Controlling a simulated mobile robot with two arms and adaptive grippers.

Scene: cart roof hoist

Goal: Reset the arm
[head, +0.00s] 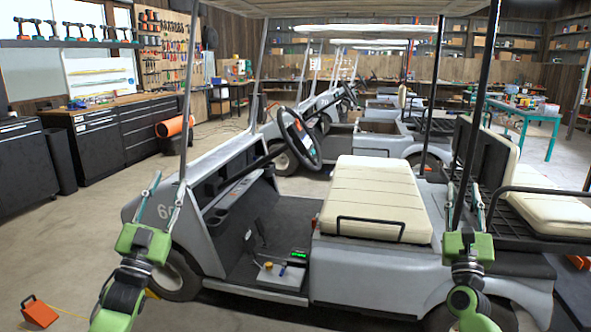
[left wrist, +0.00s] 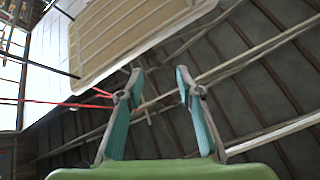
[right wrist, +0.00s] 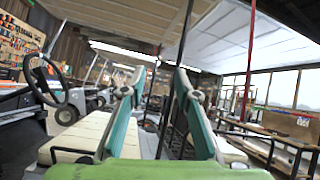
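My left gripper (head: 163,186) points up beside the front roof post (head: 187,105) of the nearest grey golf cart (head: 370,270). Its two teal fingers stand apart with nothing between them in the left wrist view (left wrist: 160,80). My right gripper (head: 465,195) points up near the cart's dark rear roof post (head: 486,85). Its fingers are also apart in the right wrist view (right wrist: 159,78). A dark post shows between them there, and I cannot tell how near it is. Both grippers are below the cart roof (head: 330,8), whose edge shows at the top.
The cart has a cream seat (head: 375,195) and a black steering wheel (head: 298,138). More carts stand behind. Black cabinets (head: 95,150) line the left wall. Floor between them and the cart is open.

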